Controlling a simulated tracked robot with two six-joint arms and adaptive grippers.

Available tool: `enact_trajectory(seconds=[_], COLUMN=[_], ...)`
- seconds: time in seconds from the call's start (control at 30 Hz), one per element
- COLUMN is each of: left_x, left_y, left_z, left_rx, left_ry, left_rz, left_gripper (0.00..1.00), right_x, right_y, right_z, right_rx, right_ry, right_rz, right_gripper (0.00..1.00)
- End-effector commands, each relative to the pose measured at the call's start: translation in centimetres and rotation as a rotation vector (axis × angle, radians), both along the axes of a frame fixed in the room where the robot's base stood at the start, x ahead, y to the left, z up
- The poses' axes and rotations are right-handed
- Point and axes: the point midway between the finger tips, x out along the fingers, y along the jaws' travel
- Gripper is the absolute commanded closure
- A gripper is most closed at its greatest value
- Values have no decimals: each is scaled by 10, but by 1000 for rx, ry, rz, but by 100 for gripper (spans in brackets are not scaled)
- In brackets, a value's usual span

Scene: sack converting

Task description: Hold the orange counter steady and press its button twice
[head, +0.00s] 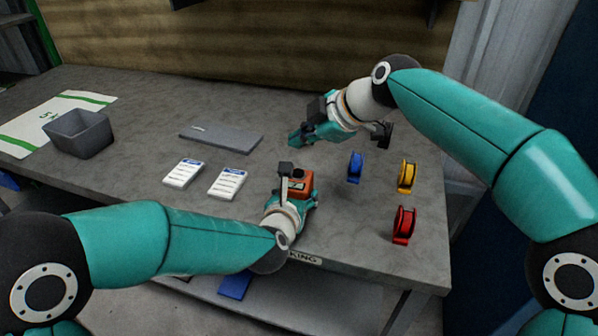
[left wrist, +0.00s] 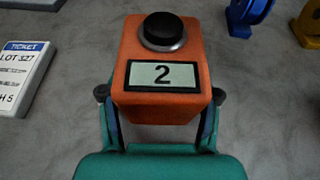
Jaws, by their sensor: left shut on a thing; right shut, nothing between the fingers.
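The orange counter (head: 301,184) stands on the grey table near its front edge. In the left wrist view the counter (left wrist: 162,62) shows a black button (left wrist: 162,30) on top and a display (left wrist: 162,75) reading 2. My left gripper (left wrist: 160,100) is shut on the counter, one finger on each side; in the head view the left gripper (head: 296,198) is partly hidden by its own wrist. My right gripper (head: 294,140) is shut and empty, held above the table beyond the counter, apart from it.
Blue (head: 355,167), yellow (head: 407,176) and red (head: 403,224) tape rolls stand to the right. Two ticket pads (head: 228,183) (head: 184,173) and a grey flat slab (head: 221,138) lie left.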

Motion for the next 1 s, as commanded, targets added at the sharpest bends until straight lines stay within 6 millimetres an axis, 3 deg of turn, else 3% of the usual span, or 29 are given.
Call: enact_trajectory(seconds=[0.13, 0.17, 0.33, 0.77, 1.0], left_x=[-1, -1, 0, -5, -37], left_y=[0, 0, 0, 1, 8], left_z=[-2, -2, -1, 2, 16], left_rx=[1, 1, 0, 0, -1], left_ry=[5, 5, 3, 0, -1], left_rz=[-1, -1, -1, -1, -2], left_gripper=[79, 36, 9, 9, 9], right_x=[0, 0, 0, 0, 0], right_y=[0, 0, 0, 0, 0], right_z=[0, 0, 0, 0, 0], right_rx=[0, 0, 0, 0, 0], right_ry=[0, 0, 0, 0, 0], right_rz=[0, 0, 0, 0, 0], right_gripper=[100, 100, 100, 100, 100])
